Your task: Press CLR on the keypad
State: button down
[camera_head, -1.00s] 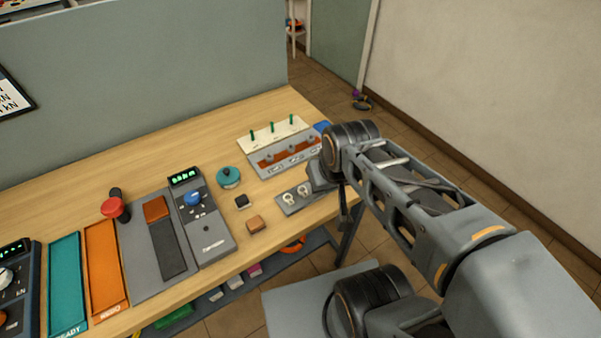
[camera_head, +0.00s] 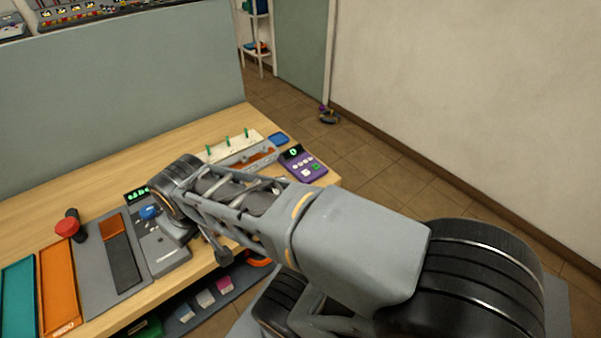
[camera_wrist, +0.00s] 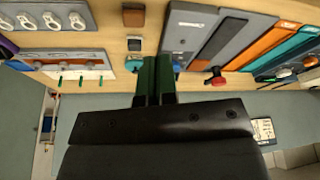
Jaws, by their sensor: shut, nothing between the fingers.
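A purple keypad (camera_head: 302,164) with a green lit display and several small pale buttons sits at the bench's right end in the head view. The button labels are too small to read, so I cannot tell which one is CLR. A purple edge (camera_wrist: 7,46) shows at the far left of the wrist view, probably the keypad. My gripper (camera_wrist: 154,62) is shut and empty in the wrist view, over the bench and well apart from the keypad. In the head view my arm hides its fingertips.
A grey panel with a blue knob (camera_head: 149,212) lies under my wrist. A rack with green pegs (camera_head: 228,143) stands beside the keypad. A partition (camera_head: 120,90) backs the bench.

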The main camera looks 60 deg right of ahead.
jog(key=m+g+h+p, duration=0.5)
jog(key=m+g+h, duration=0.3)
jog(key=m, duration=0.8)
send_over(305, 171)
notch_tip(305, 171, down, 3)
jog(key=g, duration=0.1)
jog(key=shift+y, duration=0.3)
jog(key=shift+f, duration=0.1)
notch_tip(305, 171, down, 7)
jog(key=b, duration=0.3)
jog(key=shift+f, duration=0.15)
jog(key=shift+f+b, duration=0.7)
jog(key=shift+b, duration=0.2)
